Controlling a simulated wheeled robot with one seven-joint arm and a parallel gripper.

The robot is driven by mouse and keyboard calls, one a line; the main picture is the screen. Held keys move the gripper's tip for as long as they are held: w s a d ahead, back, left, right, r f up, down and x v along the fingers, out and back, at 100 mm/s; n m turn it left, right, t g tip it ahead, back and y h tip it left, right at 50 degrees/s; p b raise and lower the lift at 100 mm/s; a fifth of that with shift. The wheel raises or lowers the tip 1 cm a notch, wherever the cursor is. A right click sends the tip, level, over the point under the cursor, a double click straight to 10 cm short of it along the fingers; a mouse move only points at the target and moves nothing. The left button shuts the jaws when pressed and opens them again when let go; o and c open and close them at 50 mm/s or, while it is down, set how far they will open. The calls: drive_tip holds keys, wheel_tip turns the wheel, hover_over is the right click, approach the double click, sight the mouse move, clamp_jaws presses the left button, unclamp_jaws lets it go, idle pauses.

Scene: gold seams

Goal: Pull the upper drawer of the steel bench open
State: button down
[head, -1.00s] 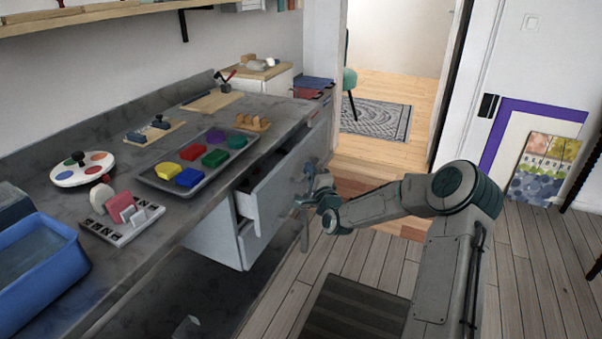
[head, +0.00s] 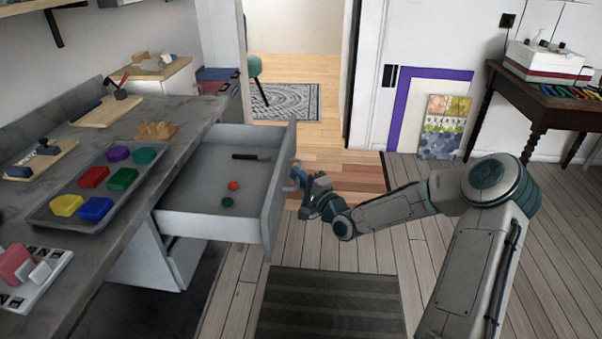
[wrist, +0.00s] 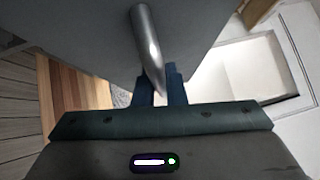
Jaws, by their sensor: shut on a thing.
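The upper drawer (head: 222,224) of the steel bench (head: 141,209) stands pulled well out in the head view. Inside it lie a dark flat object (head: 251,157), a small orange-red round thing (head: 233,186) and a small green one (head: 228,202). My gripper (head: 298,178) is at the outer face of the drawer front. In the wrist view, my gripper (wrist: 162,85) is shut on the drawer's metal bar handle (wrist: 146,38). The fingers hide part of the handle.
A tray (head: 48,215) of coloured blocks, wooden boards (head: 103,112) and a white rack (head: 38,280) stand on the bench top. A dark striped mat (head: 330,305) lies on the floor below my arm.

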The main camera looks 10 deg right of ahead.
drive_tip(key=shift+d, duration=0.2)
drive_tip(key=c, duration=1.5)
unclamp_jaws()
drive_tip(key=p+v, duration=0.2)
drive_tip(key=v, duration=1.1)
drive_tip(key=shift+s+d, duration=0.25)
drive_tip(key=shift+s, duration=0.05)
